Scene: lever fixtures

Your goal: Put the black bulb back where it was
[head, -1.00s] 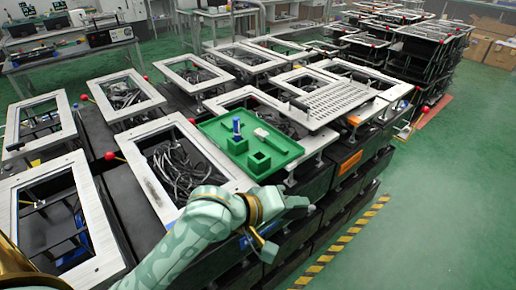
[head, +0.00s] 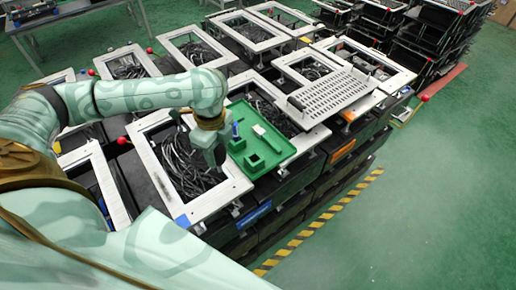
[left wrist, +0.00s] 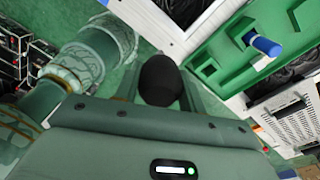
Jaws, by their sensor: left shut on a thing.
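My left gripper (head: 214,152) is over the cable-filled opening of a pale frame, just left of the green tray (head: 292,151). In the left wrist view, the left gripper (left wrist: 164,92) is shut on the black bulb (left wrist: 160,78), whose dark rounded end shows between the fingers. The tray holds a blue upright piece (head: 235,130), a square green socket block (head: 254,161), another green block (head: 237,145) and a pale flat piece (head: 259,130). My right gripper is not in view.
Pale rectangular frames (head: 165,207) on dark crates surround the tray. A perforated metal plate (head: 335,95) lies to its right, beyond a gap. Dark cables (head: 190,172) fill the opening under my gripper. Green floor on the right is open.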

